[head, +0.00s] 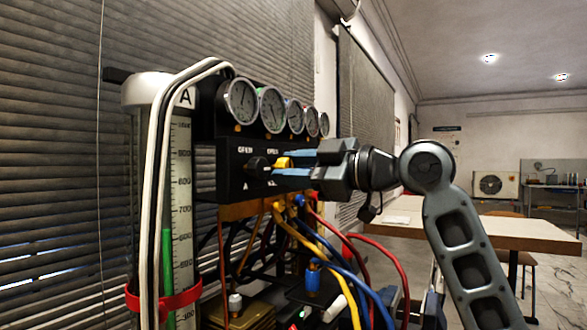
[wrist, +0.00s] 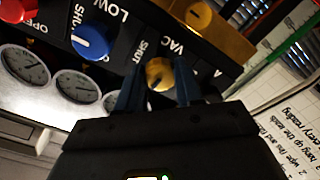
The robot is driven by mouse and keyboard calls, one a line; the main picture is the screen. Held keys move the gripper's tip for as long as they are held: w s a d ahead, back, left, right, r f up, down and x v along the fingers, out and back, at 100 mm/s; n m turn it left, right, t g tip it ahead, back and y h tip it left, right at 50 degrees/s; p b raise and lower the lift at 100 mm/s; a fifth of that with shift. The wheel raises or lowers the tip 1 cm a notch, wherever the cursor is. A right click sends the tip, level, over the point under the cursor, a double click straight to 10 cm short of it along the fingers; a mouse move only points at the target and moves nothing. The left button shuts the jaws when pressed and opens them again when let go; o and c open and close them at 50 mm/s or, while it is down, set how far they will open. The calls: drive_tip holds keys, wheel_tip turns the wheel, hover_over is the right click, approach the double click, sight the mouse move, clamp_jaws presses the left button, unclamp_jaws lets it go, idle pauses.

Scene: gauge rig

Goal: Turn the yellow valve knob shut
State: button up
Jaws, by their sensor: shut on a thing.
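The yellow valve knob (head: 283,163) sits on the black front panel of the gauge rig, below the row of gauges. In the wrist view the yellow knob (wrist: 159,75) is between the two blue fingers of my gripper (wrist: 155,90). My gripper (head: 288,172) comes in from the right in the head view and is shut on the knob. The panel by the knob reads SHUT and VAC in the wrist view. The pointer's exact angle is hard to tell.
A black knob (head: 257,167) is left of the yellow one. A blue knob (wrist: 90,41) and a red knob (wrist: 18,9) are on the same panel. Several round gauges (head: 241,102) stand above. Coloured hoses (head: 333,254) hang below. A graduated cylinder (head: 180,200) stands at left.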

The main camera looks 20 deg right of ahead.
drive_tip(key=shift+c, duration=0.4)
drive_tip(key=shift+m+p, duration=0.35)
drive_tip(key=shift+m, duration=0.05)
drive_tip(key=m+p, duration=0.2)
drive_tip(key=shift+r+m, duration=0.1)
drive_tip(key=shift+m, duration=0.3)
drive_tip(key=m+p, duration=0.4)
drive_tip(key=m, duration=0.1)
drive_tip(key=shift+m+p, duration=0.3)
drive_tip(key=shift+p, duration=0.05)
drive_tip(key=m+p, duration=0.5)
drive_tip(key=shift+m+p, duration=1.3)
drive_tip(key=shift+m, duration=0.2)
drive_tip(key=shift+f, duration=0.2)
drive_tip(key=o, duration=1)
